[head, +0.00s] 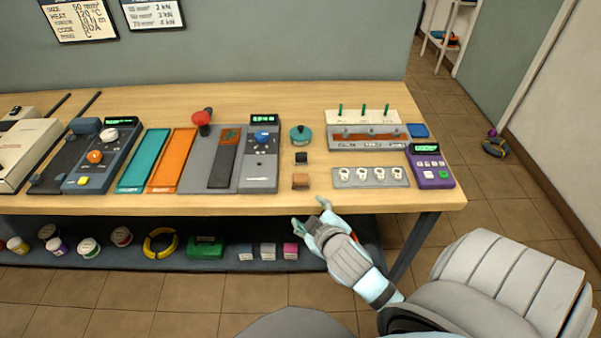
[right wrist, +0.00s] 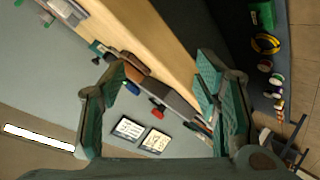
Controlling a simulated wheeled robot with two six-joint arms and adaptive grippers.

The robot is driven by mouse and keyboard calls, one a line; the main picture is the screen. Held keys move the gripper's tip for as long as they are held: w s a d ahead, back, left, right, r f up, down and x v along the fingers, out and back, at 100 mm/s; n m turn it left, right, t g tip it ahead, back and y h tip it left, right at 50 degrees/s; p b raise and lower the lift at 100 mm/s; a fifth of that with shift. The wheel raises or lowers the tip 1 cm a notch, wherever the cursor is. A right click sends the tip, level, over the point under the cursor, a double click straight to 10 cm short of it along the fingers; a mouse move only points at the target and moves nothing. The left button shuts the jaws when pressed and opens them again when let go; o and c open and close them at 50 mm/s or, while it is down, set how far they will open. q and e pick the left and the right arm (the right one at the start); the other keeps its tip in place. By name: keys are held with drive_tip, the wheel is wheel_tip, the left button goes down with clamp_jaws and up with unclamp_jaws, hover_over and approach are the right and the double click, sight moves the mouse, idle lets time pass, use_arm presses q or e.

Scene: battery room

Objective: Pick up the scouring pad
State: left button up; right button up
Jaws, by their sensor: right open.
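No item is clearly marked as the scouring pad. A small brown block (head: 300,181) lies flat near the front edge of the bench, with a small black block (head: 301,157) just behind it. A flat blue square (head: 418,130) lies at the bench's back right. I cannot tell for certain which is the pad. My right gripper (head: 310,212) is open and empty at the bench's front edge, just in front of the brown block and apart from it. In the right wrist view its two fingers (right wrist: 160,75) are spread wide. My left gripper is not in view.
The wooden bench (head: 450,198) carries a white-socket strip (head: 370,177), a purple meter (head: 431,167), a teal knob piece (head: 301,135) and a grey tester (head: 260,155). A lower shelf (head: 130,262) holds jars, yellow tape and a green box (head: 205,247).

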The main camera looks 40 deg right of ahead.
drive_tip(key=w+r+n+t, duration=0.65)
drive_tip(key=w+r, duration=0.25)
drive_tip(key=r, duration=0.4)
drive_tip(key=w+a+r+n+t+y, duration=0.15)
drive_tip(key=a+r+n+y, duration=0.25)
drive_tip(key=r+n+y, duration=0.4)
drive_tip(key=w+a+r+n+t+y, duration=0.1)
drive_tip(key=w+a+r+n+y, duration=0.3)
drive_tip(key=n, duration=0.6)
drive_tip(key=n+g+h, duration=0.4)
drive_tip(key=n+g, duration=1.3)
drive_tip(key=n, duration=0.1)
hover_over(299, 177)
drive_tip(key=s+d, duration=0.3)
wheel_tip(299, 177, down, 10)
drive_tip(key=b+x, duration=0.1)
drive_tip(key=x, duration=0.3)
drive_tip(key=d+b+x, duration=0.1)
drive_tip(key=x, duration=0.4)
drive_tip(key=b+x, duration=0.1)
drive_tip(key=x, duration=0.3)
drive_tip(key=shift+s+d+f, duration=0.25)
drive_tip(key=shift+f, duration=0.35)
drive_tip(key=c, duration=1.1)
drive_tip(key=shift+c, duration=0.6)
